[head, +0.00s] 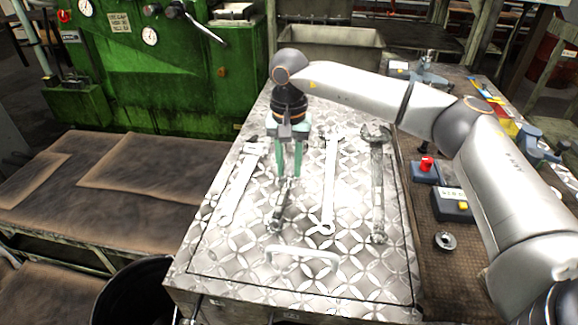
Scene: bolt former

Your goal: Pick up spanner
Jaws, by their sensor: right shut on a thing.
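My right gripper (289,175) points down over the diamond-plate top (215,270), its green fingers shut on a dark metal spanner (281,212). The fingers hide the spanner's upper end; its lower end points toward the front of the plate. I cannot tell whether it touches the plate. A pale spanner (241,185) lies to its left. Another pale spanner (329,185) lies to its right. A darker, long-handled tool (377,190) lies farther right. My left gripper is not in view.
A light handle (302,254) sits on the plate's front part. A green machine (175,75) stands behind left.

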